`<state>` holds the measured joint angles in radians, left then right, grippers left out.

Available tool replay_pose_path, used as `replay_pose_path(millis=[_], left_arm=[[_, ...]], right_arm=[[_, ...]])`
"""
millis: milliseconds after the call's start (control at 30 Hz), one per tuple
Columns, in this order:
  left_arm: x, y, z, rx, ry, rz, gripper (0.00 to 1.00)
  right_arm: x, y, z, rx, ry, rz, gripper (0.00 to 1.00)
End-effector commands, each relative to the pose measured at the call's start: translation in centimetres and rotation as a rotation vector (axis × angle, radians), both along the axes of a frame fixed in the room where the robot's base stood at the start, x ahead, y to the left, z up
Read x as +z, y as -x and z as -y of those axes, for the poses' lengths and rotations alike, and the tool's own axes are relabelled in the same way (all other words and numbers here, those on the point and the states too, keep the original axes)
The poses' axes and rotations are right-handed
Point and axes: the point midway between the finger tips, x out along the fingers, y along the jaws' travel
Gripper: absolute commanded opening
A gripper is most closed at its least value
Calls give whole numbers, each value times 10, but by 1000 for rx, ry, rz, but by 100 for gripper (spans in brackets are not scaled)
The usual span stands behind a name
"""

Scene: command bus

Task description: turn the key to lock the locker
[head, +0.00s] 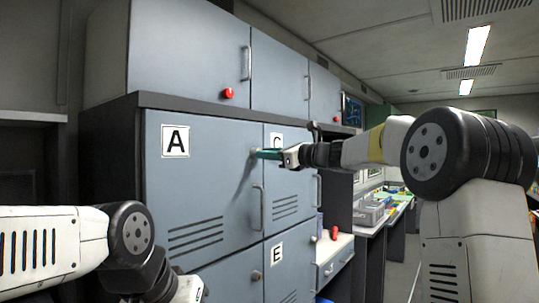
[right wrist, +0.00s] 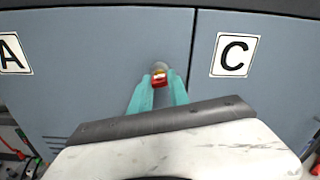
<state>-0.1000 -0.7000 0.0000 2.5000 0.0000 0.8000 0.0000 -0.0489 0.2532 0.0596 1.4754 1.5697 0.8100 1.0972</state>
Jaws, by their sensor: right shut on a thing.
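The grey locker door A (head: 205,205) looks shut and flush with its neighbours. Its round lock (head: 254,153) is near the upper right edge of the door. My right gripper (head: 266,154) reaches in from the right and its teal fingers meet the lock. In the right wrist view, the fingers are shut on a small red key (right wrist: 160,82), which sits at the round lock (right wrist: 160,68). How far the key is turned cannot be told. My left arm shows at the lower left, but its fingers are not visible.
Door C (head: 280,185) adjoins on the right, with door E (head: 279,270) below it. A vertical handle (head: 258,210) stands out below the lock. Upper cabinets (head: 190,55) with red knobs (head: 228,93) sit above. A counter (head: 375,222) with a grey tray is farther right.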

Motion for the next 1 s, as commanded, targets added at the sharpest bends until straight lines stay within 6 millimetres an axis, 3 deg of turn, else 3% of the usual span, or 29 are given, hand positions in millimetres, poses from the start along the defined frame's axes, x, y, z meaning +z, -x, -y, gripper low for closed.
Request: replay_pose_path(millis=[367, 700, 1000], left_arm=[[0, 0, 0, 0, 0, 0, 47], [0, 0, 0, 0, 0, 0, 47], [0, 0, 0, 0, 0, 0, 47]], right_arm=[[1, 0, 0, 0, 39, 57, 0], [1, 0, 1, -1, 215, 300, 0], [1, 0, 0, 0, 229, 319, 0]])
